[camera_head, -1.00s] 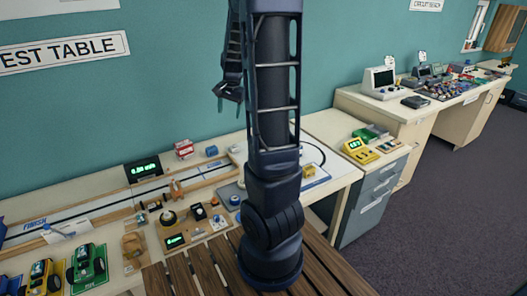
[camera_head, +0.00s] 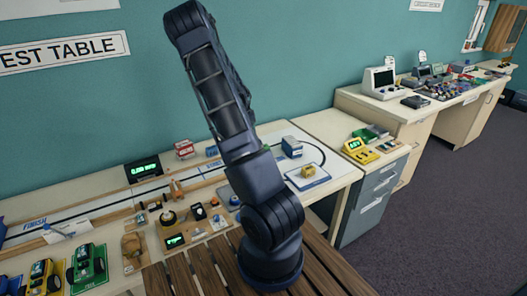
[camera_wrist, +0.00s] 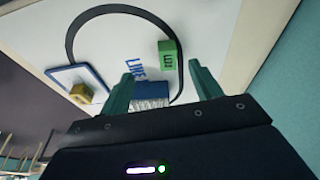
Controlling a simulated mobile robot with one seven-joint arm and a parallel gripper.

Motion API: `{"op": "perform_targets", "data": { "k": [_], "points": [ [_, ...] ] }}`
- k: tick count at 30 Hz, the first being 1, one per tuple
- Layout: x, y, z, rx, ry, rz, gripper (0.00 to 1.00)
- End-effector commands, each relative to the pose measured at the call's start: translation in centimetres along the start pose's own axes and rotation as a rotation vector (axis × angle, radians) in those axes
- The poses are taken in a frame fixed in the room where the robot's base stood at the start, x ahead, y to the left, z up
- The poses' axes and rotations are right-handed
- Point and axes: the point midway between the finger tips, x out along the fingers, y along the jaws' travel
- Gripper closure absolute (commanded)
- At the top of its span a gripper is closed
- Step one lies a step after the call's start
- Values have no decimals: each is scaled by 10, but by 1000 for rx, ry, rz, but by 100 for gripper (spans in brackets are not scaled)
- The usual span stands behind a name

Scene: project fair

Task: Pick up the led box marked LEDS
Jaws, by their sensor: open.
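In the wrist view a small green box (camera_wrist: 168,48) stands on the white table top, with dark marking that seems to begin with L; I cannot read it surely as LEDS. A blue box with a pale, striped side (camera_wrist: 152,92) lies nearer, partly between my fingers in the picture. In the head view a blue and white box (camera_head: 292,147) stands right of my arm; I cannot make out the green box there. My gripper (camera_wrist: 161,66) is open, its two fingers apart and nothing held. The head view does not show its fingers.
A yellow block (camera_wrist: 80,94) sits on a blue-edged board (camera_wrist: 62,74), which also shows in the head view (camera_head: 318,183). A black line curves around the boxes. Left of my arm, the table holds meters, small parts and toy cars (camera_head: 88,265).

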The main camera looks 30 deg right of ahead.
Motion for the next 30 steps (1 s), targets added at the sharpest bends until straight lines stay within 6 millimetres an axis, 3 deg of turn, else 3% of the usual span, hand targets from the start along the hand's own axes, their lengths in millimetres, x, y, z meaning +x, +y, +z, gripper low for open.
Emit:
{"op": "perform_targets", "data": {
  "k": [3,7,17,30],
  "points": [
    [27,-8,-13,49,54,24,36],
    [48,-15,-25,95,101,37,36],
    [69,-19,-36,132,143,46,36],
    [118,-16,-43,131,142,45,36]
  ]
}}
